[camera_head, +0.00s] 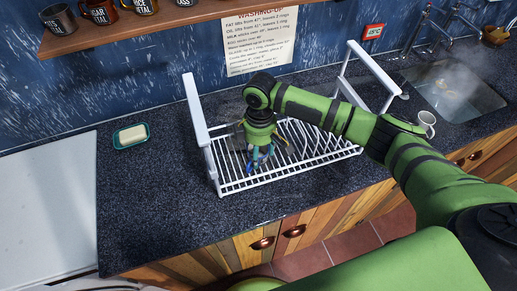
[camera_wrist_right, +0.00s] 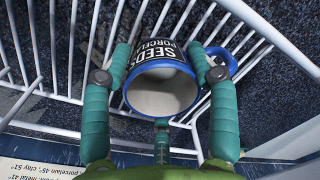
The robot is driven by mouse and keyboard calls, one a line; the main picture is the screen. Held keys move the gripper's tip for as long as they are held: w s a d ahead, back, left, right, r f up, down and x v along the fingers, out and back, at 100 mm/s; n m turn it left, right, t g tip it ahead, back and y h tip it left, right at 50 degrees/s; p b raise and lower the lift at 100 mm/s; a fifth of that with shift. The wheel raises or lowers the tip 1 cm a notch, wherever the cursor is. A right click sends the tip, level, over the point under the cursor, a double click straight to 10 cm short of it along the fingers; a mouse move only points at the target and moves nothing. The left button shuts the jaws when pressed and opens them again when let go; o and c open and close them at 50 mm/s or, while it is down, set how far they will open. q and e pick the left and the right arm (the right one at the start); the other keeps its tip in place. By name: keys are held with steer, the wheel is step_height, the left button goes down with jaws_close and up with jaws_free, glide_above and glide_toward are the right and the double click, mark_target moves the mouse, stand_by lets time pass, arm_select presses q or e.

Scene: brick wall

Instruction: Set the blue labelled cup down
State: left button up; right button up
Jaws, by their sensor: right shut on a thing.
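The blue cup (camera_wrist_right: 160,92) shows in the right wrist view, with a blue rim, a white inside, a blue handle at its right and a black label reading "SEEDS" and part of "PORCELAIN". My right gripper (camera_wrist_right: 160,65) is shut on it, with teal fingers on either side. In the head view, my right gripper (camera_head: 261,160) is over the left part of the white wire rack (camera_head: 320,163) and mostly hides the cup. Rack wires surround the cup in the wrist view; I cannot tell whether it touches them. My left gripper is not in view.
A soap dish (camera_head: 131,137) stands left of the rack on the dark counter (camera_head: 150,205). A white cup (camera_head: 427,122) is near the sink (camera_head: 455,90) at right. The rack's raised end frames (camera_head: 195,108) flank the gripper. A shelf (camera_head: 130,28) holds several mugs.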

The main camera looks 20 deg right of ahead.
steer(key=o, duration=0.9)
steer(key=shift+f, duration=0.15)
steer(key=o, duration=0.4)
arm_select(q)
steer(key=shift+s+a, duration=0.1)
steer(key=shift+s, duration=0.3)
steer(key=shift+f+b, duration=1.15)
arm_select(e)
steer(key=shift+w+d+r, duration=0.1)
steer(key=shift+w+r, duration=0.05)
steer(key=shift+r, duration=2.95)
steer(key=shift+w+d+r, duration=0.1)
steer(key=shift+w+r, duration=0.05)
steer(key=shift+r, duration=2.95)
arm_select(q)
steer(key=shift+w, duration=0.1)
